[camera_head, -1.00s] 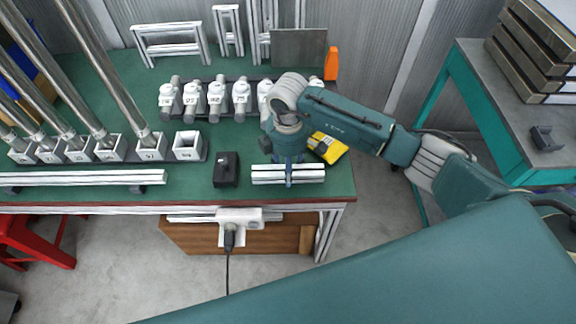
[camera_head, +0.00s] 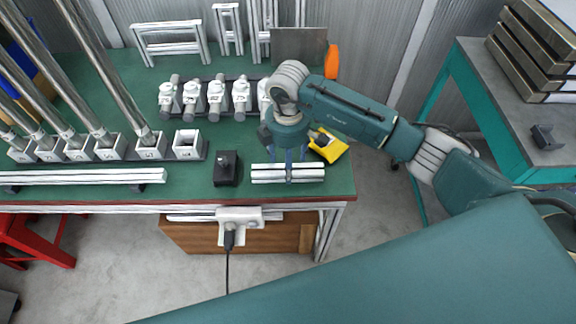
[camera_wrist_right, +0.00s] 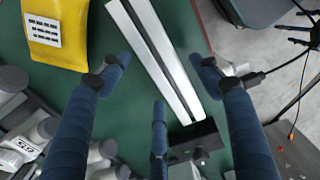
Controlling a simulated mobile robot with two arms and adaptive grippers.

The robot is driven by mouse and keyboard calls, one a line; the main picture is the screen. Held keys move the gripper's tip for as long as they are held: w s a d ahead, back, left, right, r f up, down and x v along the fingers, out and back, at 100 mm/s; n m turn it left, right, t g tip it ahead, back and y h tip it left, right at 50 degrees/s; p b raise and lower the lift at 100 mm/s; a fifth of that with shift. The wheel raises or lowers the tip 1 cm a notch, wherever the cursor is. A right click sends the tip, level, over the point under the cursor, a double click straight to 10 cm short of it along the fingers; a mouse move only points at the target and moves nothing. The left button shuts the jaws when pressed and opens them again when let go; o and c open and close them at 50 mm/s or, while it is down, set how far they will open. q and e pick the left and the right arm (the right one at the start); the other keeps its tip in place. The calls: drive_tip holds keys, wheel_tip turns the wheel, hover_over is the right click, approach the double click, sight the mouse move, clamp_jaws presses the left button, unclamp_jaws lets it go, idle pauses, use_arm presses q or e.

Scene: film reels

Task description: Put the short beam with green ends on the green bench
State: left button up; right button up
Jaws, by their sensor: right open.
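A short pale beam (camera_head: 262,172) with dark grooves lies on the green bench (camera_head: 200,103), near its front right edge. Green ends cannot be made out on it. My right gripper (camera_head: 289,165) is open, just above the middle of the beam, with its fingers spread around it. In the right wrist view the beam (camera_wrist_right: 158,55) runs between the spread fingers of my right gripper (camera_wrist_right: 161,66). My left gripper is not in view.
A black box (camera_head: 227,169) is left of the beam, and a yellow object (camera_head: 329,146) is behind its right end. A long pale beam (camera_head: 80,177) lies at the front left. White holders (camera_head: 187,146) and several upright tubes stand behind. A teal table (camera_head: 500,110) is at the right.

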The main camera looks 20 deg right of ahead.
wheel_tip(320, 180, up, 10)
drive_tip(key=b, duration=0.1)
drive_tip(key=shift+f, duration=0.15)
idle(0.4)
